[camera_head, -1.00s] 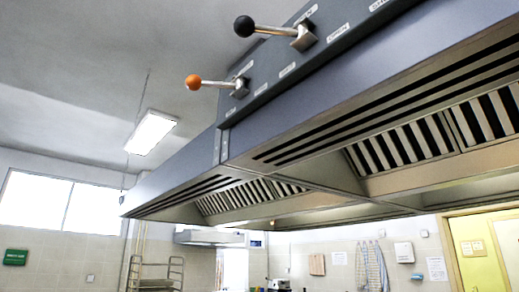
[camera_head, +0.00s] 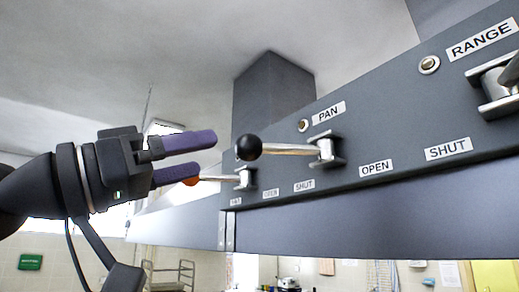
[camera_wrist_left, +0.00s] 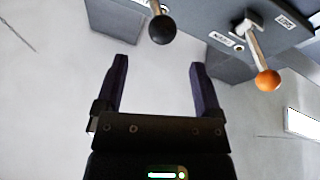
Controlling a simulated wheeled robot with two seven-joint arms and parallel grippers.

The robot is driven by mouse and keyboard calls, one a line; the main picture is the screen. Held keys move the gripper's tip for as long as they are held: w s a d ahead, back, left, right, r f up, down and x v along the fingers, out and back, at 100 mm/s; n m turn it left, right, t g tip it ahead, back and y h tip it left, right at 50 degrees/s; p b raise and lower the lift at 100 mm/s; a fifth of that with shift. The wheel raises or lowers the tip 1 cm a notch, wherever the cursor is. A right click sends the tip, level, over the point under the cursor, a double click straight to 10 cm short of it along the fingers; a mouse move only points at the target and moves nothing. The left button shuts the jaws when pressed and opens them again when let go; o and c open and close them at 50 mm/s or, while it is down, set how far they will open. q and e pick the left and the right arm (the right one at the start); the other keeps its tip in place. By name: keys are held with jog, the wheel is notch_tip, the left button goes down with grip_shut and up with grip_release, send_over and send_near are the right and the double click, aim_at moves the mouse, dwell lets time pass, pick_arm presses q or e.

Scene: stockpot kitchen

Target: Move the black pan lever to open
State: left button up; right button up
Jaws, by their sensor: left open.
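The black pan lever has a black ball (camera_head: 248,147) on a metal rod (camera_head: 288,149), which runs right to a bracket under the PAN label (camera_head: 329,113). The rod sticks out roughly level, with the ball at its left end. My left gripper (camera_head: 207,155) is open and empty, its two purple fingers pointing right at the ball. Its fingertips are a short way left of the ball and apart from it. In the left wrist view the black ball (camera_wrist_left: 162,29) lies beyond the open fingertips, roughly centred between them. The right gripper is not in view.
An orange-balled lever (camera_head: 192,181) is lower and farther, partly behind my lower finger. The dark hood panel (camera_head: 410,130) carries OPEN (camera_head: 376,168) and SHUT (camera_head: 447,148) labels. Another bracket (camera_head: 495,88) stands under the RANGE label (camera_head: 481,41). Open air lies left of the levers.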

aim_at(260, 145)
pick_arm(q)
jog(key=p+x, duration=0.4)
jog(key=x, duration=0.5)
jog(key=shift+w+d+r+p, duration=0.1)
jog(key=shift+w+d+p, duration=0.2)
jog(key=shift+p, duration=0.1)
grip_shut()
